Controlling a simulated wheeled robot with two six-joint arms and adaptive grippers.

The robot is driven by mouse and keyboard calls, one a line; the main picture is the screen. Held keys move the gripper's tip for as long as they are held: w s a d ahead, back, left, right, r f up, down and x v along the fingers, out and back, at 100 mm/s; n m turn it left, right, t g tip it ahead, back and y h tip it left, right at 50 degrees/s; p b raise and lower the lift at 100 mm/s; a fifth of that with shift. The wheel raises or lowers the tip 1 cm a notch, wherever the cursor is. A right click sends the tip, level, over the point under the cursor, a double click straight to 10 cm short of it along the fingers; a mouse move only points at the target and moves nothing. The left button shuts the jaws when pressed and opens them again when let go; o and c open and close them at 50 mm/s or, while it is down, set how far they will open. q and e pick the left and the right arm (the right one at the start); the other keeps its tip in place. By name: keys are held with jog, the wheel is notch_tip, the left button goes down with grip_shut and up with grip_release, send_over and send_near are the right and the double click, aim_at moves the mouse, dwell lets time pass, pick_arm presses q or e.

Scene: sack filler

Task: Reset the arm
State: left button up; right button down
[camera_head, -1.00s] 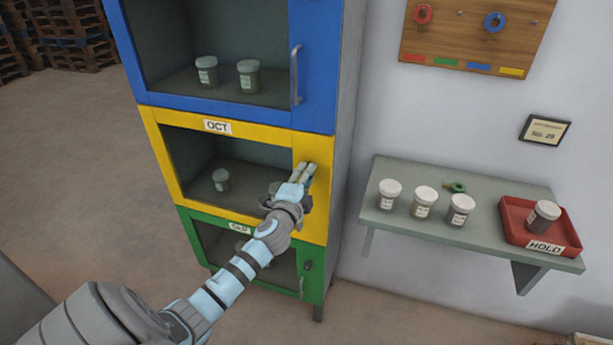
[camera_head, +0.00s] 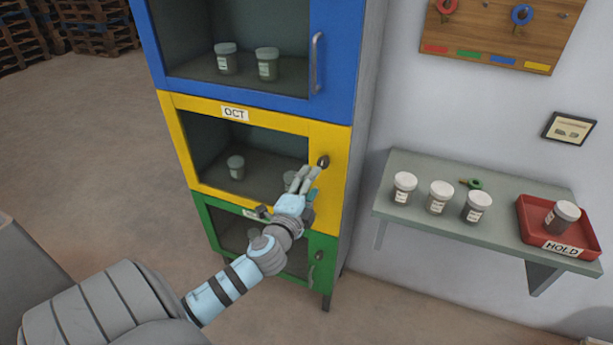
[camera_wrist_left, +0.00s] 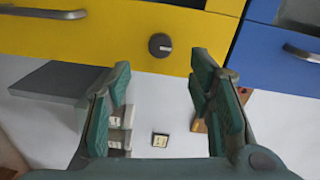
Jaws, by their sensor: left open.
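My left gripper (camera_head: 303,180) is in front of the yellow OCT compartment (camera_head: 335,183) of the cabinet, just below its dark round knob (camera_head: 323,161). In the left wrist view, my left gripper (camera_wrist_left: 160,98) has its fingers wide apart with nothing between them. The knob (camera_wrist_left: 160,45) shows beyond the fingertips on the yellow door (camera_wrist_left: 100,35), apart from the fingers. The yellow door looks closed, with jars visible behind its window. My right gripper is not in view.
Above is the blue compartment (camera_head: 335,60) with a bar handle; below is the green one (camera_head: 322,245). A grey shelf (camera_head: 400,160) on the right holds three white-lidded jars, a green-ringed key (camera_head: 475,184) and a red HOLD tray (camera_head: 525,222) with one jar. A key board (camera_head: 490,35) hangs above.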

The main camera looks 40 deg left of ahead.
pick_arm(q)
jog(key=v, duration=0.3)
jog(key=shift+s+d, duration=0.15)
jog(key=shift+s, duration=0.2)
